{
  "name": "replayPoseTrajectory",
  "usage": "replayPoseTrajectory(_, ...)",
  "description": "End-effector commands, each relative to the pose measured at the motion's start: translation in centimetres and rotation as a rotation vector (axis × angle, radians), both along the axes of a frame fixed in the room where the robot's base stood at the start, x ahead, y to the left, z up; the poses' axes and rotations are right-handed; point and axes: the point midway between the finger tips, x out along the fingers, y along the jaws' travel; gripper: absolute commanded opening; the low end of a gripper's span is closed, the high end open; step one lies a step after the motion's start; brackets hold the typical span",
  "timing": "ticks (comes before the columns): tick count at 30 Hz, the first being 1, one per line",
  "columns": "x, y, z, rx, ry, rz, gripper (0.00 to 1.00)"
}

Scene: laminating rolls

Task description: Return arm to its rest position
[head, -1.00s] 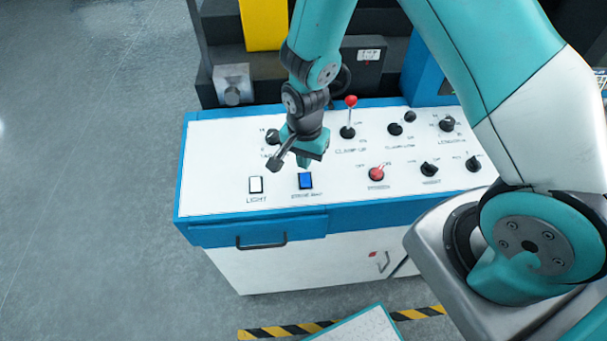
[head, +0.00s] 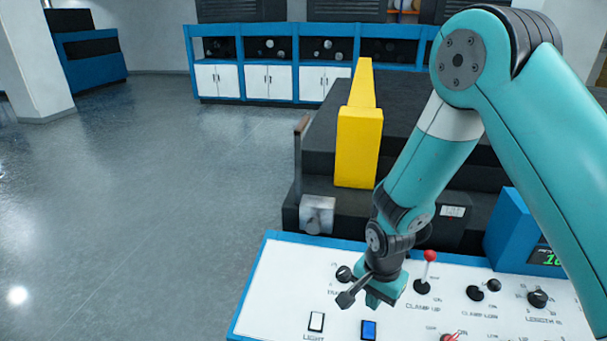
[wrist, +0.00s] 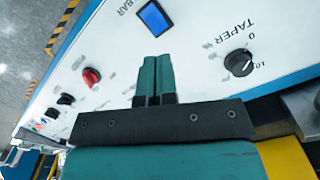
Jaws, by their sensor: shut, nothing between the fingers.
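My arm reaches down from the right in the head view. My gripper (head: 378,298) hangs over the white control panel (head: 285,275), left of the red-topped clamp-up lever (head: 427,270). In the wrist view its two teal fingers (wrist: 154,80) are together, with nothing between them. The lit blue button (wrist: 154,19) lies beyond the fingertips, and the black taper knob (wrist: 239,62) is to their right. Both also show in the head view, the blue button (head: 369,330) below my gripper and the taper knob (head: 344,273) to its left. Whether the fingers touch the panel cannot be told.
A white light switch (head: 316,322) and several black knobs, such as the length knob (head: 538,298), are on the panel. A yellow block (head: 359,145) and dark machine body stand behind it. Blue-framed cabinets (head: 272,83) line the back. Grey floor at left is clear.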

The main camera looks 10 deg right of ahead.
Motion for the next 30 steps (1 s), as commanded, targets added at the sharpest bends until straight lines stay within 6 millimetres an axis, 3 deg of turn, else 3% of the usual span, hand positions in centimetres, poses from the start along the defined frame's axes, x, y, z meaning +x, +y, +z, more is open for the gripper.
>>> replayPoseTrajectory(5,-0.8,1.6,3.8,0.076,-0.024,0.186,0.0)
replayPoseTrajectory(8,-2.6,2.8,7.3,0.141,-0.052,0.384,0.0)
replayPoseTrajectory(15,-10.2,4.5,14.0,0.259,-0.153,0.921,0.0)
replayPoseTrajectory(22,-16.7,4.7,16.4,0.292,-0.244,1.312,0.0)
replayPoseTrajectory(26,-18.3,4.6,16.9,0.294,-0.264,1.405,0.0)
replayPoseTrajectory(30,-18.6,4.6,17.0,0.294,-0.266,1.423,0.0)
